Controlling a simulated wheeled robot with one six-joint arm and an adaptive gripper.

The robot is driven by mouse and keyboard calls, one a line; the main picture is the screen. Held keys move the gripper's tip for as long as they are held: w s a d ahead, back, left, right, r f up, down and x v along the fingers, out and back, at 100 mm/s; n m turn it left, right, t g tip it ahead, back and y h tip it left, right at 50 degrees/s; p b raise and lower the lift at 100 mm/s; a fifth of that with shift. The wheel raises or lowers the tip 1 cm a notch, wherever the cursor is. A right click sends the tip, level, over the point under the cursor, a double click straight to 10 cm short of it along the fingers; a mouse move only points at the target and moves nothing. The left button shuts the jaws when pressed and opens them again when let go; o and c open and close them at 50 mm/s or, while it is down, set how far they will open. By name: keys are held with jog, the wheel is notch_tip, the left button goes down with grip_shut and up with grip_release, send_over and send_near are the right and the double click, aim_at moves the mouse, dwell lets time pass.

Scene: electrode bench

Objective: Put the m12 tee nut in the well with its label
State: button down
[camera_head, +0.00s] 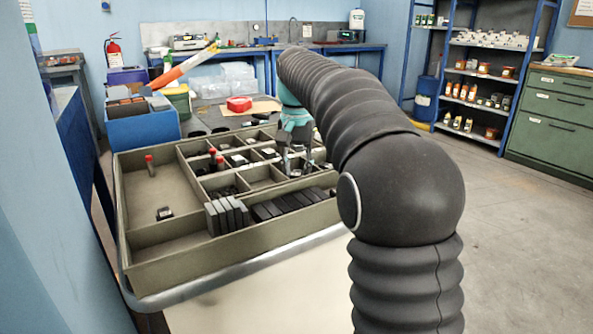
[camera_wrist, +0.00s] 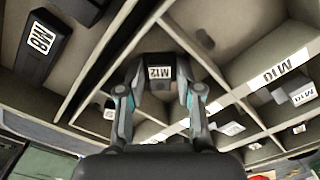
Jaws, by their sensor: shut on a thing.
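The m12 tee nut (camera_wrist: 159,73) is a dark block with a white M12 label facing the wrist camera. My gripper (camera_wrist: 160,88) is shut on it, one finger on each side. In the head view my gripper (camera_head: 296,160) points down over the right part of the divided tray (camera_head: 190,255), and the nut cannot be made out there. In the wrist view the nut is above the tray's dividers; its exact height is unclear. A well label reading M10 (camera_wrist: 278,73) is on a wall to the right. No M12 well label can be read.
Nearby wells hold a labelled dark block (camera_wrist: 42,42) and an M10 part (camera_wrist: 301,95). Dark slabs (camera_head: 228,215) stand in the tray's front, and red-topped pieces (camera_head: 150,165) stand upright in it. A blue bin (camera_head: 143,130) is behind at left. The tray's left compartment is mostly bare.

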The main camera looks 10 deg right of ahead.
aim_at(297, 173)
jog(key=c, duration=0.8)
grip_release()
jog(key=shift+o, duration=0.2)
notch_tip(297, 173, up, 12)
jog(key=p, duration=0.3)
jog(key=shift+r, duration=0.15)
